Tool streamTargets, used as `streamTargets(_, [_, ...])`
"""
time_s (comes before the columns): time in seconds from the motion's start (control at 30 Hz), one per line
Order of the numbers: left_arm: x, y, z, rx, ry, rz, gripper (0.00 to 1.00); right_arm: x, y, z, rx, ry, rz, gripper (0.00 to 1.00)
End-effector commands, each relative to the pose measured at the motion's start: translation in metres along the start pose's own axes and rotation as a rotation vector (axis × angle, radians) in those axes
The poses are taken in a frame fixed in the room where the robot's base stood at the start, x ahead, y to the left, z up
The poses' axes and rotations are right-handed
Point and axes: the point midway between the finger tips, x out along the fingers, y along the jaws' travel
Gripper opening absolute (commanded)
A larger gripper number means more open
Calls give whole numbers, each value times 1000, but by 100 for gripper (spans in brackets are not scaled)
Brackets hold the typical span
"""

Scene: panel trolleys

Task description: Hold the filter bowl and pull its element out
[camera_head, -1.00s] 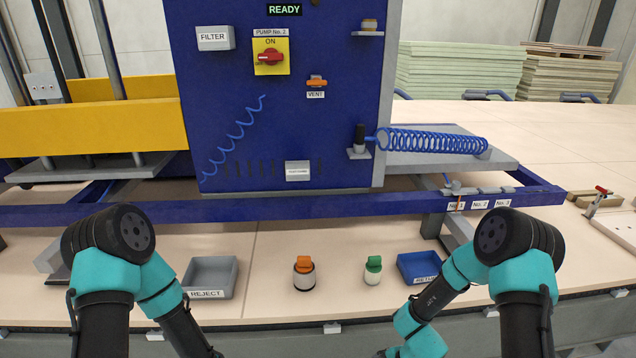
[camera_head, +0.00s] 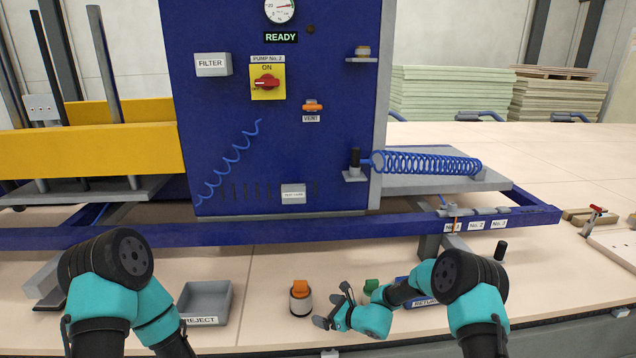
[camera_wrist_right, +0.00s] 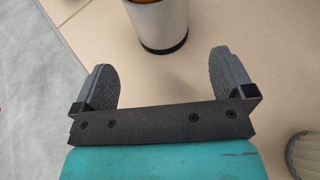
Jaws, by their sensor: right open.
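The filter bowl, a pale cylinder with a dark base band and an orange top (camera_head: 300,300), stands upright on the bench. Which part is its element is not clear. The cylinder (camera_wrist_right: 160,24) also shows at the top of the right wrist view, its upper part cut off. My right gripper (camera_head: 331,308) is open just right of the bowl. In the right wrist view its two fingers (camera_wrist_right: 162,66) are spread and empty, with the bowl ahead, beyond the fingertips. My left arm shows at lower left, but its gripper is out of view.
A grey REJECT tray (camera_head: 206,302) lies left of the bowl. A green-topped piece (camera_head: 371,286) and the blue RETURN tray (camera_head: 424,302) are partly hidden by my right arm. The blue panel (camera_head: 270,150) stands behind. A pale ribbed object (camera_wrist_right: 304,155) shows at lower right in the wrist view.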

Motion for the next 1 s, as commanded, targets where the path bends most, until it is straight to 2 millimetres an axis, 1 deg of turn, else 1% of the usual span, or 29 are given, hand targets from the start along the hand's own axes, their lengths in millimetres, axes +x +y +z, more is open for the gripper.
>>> streamTargets(0.07, [0,0,0,0,0,0,43,3,0,2,3,-8,-3,100])
streamTargets(0.4, [0,0,0,0,0,0,43,3,0,1,2,-6,-3,100])
streamTargets(0.53, [0,0,0,0,0,0,43,8,0,1,2,-6,-3,100])
streamTargets(0.77, [0,0,0,0,0,0,43,29,0,1,1,-6,-2,100])
streamTargets(1.0, [0,0,0,0,0,0,43,57,0,1,1,-4,-2,100])
